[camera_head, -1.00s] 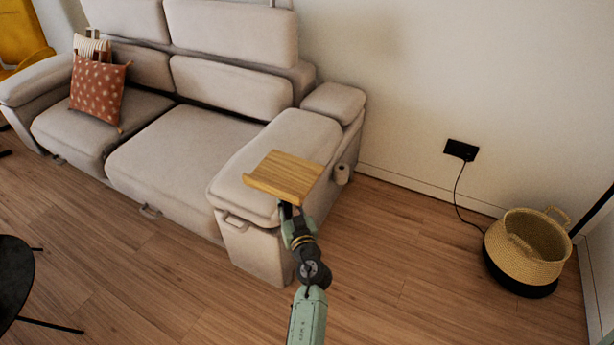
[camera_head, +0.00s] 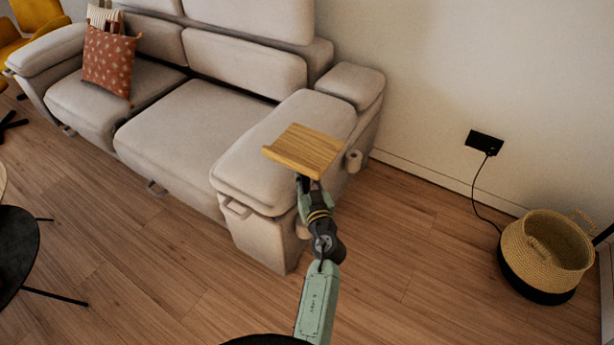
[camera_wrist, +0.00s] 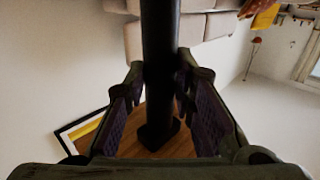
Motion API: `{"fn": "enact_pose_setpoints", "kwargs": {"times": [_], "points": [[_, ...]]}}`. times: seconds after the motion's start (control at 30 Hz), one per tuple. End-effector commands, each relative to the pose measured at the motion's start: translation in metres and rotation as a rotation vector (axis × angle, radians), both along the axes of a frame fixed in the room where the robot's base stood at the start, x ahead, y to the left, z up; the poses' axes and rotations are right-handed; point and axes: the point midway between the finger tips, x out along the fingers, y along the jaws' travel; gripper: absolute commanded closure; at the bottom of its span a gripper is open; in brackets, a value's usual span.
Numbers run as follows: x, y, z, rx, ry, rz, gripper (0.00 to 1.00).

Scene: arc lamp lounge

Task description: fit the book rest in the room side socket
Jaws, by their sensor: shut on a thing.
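Two small round fittings are on the arm's outer side: a pale one (camera_head: 353,161) toward the wall and a brownish one (camera_head: 302,231) toward the room, partly behind my gripper. I cannot see inside either.
The beige sofa (camera_head: 185,130) stands left of my arm. A woven basket (camera_head: 547,250) and a cord from a black wall outlet (camera_head: 484,141) are at the right. A dark round table (camera_head: 15,255) is at the left. Floor between sofa and basket is clear.

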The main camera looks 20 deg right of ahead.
Motion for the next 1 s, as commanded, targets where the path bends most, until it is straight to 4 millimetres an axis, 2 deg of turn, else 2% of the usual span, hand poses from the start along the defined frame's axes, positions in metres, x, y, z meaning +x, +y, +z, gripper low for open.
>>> {"fn": "enact_pose_setpoints", "kwargs": {"times": [0.6, 1.0], "points": [[0.000, 0.000, -0.034, -0.003, -0.005, 0.000, 1.00], [0.000, 0.000, -0.041, -0.001, -0.003, 0.000, 1.00]]}}
